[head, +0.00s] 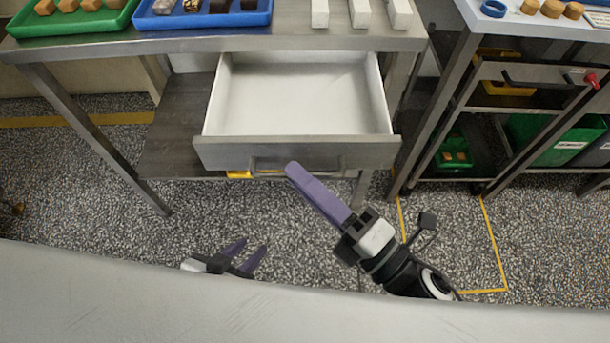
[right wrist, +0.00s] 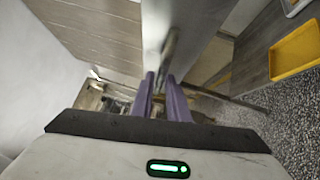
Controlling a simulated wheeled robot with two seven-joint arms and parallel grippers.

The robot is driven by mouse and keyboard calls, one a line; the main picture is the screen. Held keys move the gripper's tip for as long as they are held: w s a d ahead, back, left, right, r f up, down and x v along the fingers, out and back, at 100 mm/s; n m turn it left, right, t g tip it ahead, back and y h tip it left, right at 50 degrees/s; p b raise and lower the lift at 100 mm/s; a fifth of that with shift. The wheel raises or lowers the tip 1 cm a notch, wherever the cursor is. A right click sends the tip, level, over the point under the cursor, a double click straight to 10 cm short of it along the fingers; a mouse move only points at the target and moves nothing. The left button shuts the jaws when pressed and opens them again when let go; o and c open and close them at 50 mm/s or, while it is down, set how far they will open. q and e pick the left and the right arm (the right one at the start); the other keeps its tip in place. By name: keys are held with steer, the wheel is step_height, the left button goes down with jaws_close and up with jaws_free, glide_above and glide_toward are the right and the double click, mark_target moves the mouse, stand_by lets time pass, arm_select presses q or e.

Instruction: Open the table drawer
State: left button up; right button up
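The table drawer (head: 300,95) stands pulled out from under the grey table (head: 230,42), with its white, empty inside showing in the head view. Its bar handle (head: 265,164) runs along the grey front panel. My right gripper (head: 292,169) reaches up to the middle of this handle. In the right wrist view its purple fingers (right wrist: 161,82) are close together, with the handle (right wrist: 168,48) running in between their tips; the exact contact is small and partly hidden. My left gripper (head: 253,244) is low, apart from the drawer, with its fingers spread and empty.
Green (head: 75,20) and blue (head: 205,17) trays with small pieces and several white blocks (head: 360,14) sit on the table top. A lower shelf (head: 180,125) lies under the table. A second table with bins (head: 560,145) stands at the right. Speckled floor before the drawer is clear.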

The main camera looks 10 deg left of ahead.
steer(key=shift+o, duration=1.2)
steer(key=shift+s+d, duration=0.1)
steer(key=b+v, duration=0.1)
steer(key=v, duration=0.9)
steer(key=shift+d, duration=0.1)
